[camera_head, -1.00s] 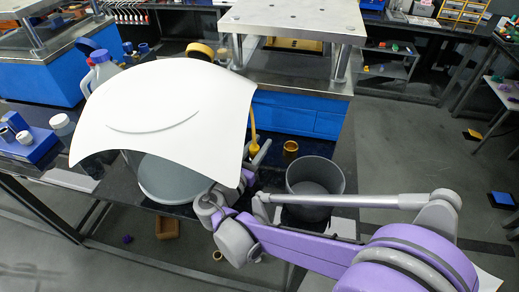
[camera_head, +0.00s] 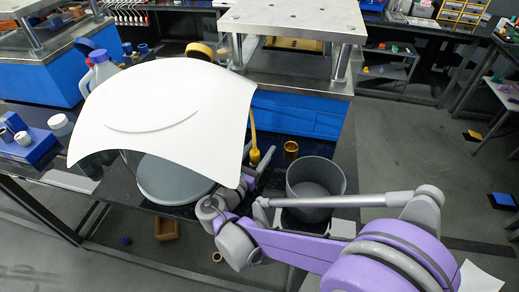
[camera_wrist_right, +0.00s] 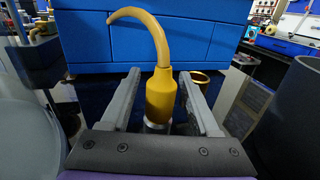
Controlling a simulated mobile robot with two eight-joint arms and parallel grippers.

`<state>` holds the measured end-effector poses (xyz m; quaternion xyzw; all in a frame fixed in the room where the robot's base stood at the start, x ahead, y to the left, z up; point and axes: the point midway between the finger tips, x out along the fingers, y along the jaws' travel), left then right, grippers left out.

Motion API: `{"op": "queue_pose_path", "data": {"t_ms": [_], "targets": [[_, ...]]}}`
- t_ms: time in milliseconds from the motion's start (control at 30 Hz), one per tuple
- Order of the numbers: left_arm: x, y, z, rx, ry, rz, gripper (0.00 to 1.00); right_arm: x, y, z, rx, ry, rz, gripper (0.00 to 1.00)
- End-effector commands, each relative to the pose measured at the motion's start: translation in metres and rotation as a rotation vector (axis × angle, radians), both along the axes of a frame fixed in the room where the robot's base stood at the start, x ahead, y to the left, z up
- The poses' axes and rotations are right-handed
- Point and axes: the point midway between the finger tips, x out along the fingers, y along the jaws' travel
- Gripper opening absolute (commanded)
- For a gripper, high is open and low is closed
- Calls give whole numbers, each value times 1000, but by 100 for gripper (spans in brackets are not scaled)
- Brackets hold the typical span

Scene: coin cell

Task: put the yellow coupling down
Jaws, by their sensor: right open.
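The yellow coupling (camera_head: 255,156), with a thin curved yellow tail rising from its top, stands upright at the dark bench, left of the grey bucket. In the right wrist view the coupling (camera_wrist_right: 160,97) is between my right gripper's fingers (camera_wrist_right: 160,80), with a silver collar at its lower end. The fingers are open, with gaps on both sides of the coupling. In the head view the right gripper (camera_head: 259,161) is partly hidden. The coupling's bottom is hidden, so its contact with the bench cannot be seen. My left gripper is not in view.
A brass-coloured cup (camera_head: 291,147) stands just behind and right of the coupling. The grey bucket (camera_head: 316,178) is close to my right forearm. A blue-sided press (camera_head: 300,112) stands behind. A round grey lid or tub (camera_head: 172,180) is at left.

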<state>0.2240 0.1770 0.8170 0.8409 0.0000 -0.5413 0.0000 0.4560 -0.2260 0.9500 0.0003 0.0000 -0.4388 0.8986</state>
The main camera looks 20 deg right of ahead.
Motion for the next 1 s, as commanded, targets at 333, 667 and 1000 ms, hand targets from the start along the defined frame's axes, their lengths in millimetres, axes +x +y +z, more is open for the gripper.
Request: {"op": "queue_pose_path", "data": {"t_ms": [333, 667, 1000], "targets": [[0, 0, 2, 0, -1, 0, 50, -24, 34, 3, 1, 1, 6, 62], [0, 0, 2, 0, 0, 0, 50, -64, 84, 3, 1, 0, 4, 62], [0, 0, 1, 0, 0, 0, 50, -74, 95, 3, 0, 0, -1, 62]]}}
